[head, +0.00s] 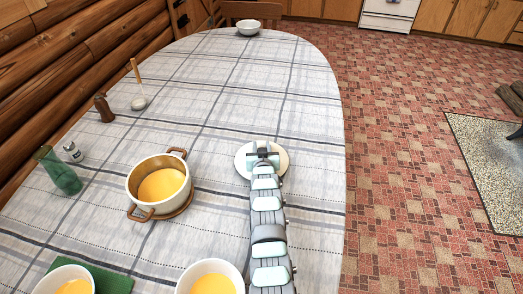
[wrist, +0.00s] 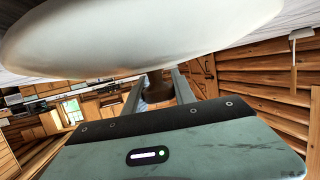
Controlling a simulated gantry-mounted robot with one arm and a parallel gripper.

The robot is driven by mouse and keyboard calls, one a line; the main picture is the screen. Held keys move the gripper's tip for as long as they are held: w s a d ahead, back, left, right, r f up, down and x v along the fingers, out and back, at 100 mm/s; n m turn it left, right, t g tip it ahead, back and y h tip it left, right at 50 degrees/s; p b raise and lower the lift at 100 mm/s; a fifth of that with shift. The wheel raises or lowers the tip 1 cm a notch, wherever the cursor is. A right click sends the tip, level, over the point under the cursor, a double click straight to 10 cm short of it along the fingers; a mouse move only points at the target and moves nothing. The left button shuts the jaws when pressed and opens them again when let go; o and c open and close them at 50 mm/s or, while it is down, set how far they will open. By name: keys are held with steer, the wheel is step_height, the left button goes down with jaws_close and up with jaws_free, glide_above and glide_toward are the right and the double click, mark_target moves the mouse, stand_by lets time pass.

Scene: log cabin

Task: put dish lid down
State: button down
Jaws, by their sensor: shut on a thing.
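The dish lid (head: 242,161) is a round white disc near the right side of the table, partly hidden under my arm in the head view. In the wrist view the lid (wrist: 150,35) fills the top, and my gripper (wrist: 155,95) is shut on its brown knob (wrist: 157,86). My gripper (head: 262,154) also shows over the lid in the head view. I cannot tell whether the lid touches the tablecloth. The open dish (head: 146,186), a white pot with brown handles and yellow soup, stands to the left on a brown trivet.
The table (head: 225,110) has a plaid cloth, clear beyond the lid. White bowls of soup stand at the front (head: 213,280) and front left (head: 65,281). A bowl (head: 248,27) is at the far end.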

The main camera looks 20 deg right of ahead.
steer(key=shift+f, duration=0.55)
steer(key=shift+f, duration=0.15)
steer(key=c, duration=1)
jaws_free()
steer(key=shift+c, duration=0.2)
steer(key=shift+s+a+r, duration=0.1)
steer(key=shift+s+r, duration=0.2)
steer(key=p+v, duration=0.2)
steer(key=v, duration=0.9)
steer(key=shift+s+f, duration=0.1)
steer(key=shift+s, duration=0.05)
